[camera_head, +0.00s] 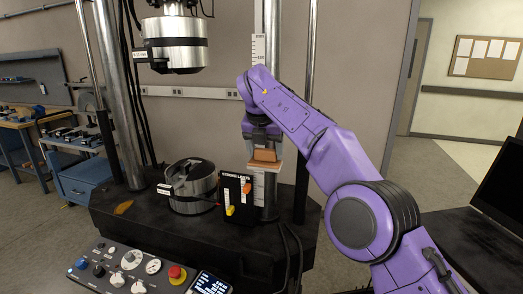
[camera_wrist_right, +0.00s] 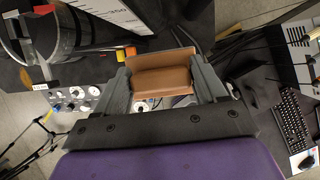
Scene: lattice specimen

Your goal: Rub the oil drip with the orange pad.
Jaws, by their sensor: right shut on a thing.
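The orange pad (camera_head: 264,156) is in the jaws of my right gripper (camera_head: 263,164), which is shut on it and holds it up behind the small black block, at the right of the machine. In the right wrist view the pad (camera_wrist_right: 162,82) sits between the two fingers of the gripper (camera_wrist_right: 158,72). An amber-brown smear, which looks like the oil drip (camera_head: 123,208), lies on the black machine base at the left, well apart from the pad. My left gripper is not in view.
A metal cylinder (camera_head: 190,187) and a black block (camera_head: 237,198) with orange and yellow tabs stand on the base (camera_head: 150,222) between pad and smear. A metal head (camera_head: 175,45) hangs above. A control panel (camera_head: 135,268) is in front; a monitor (camera_head: 502,195) stands right.

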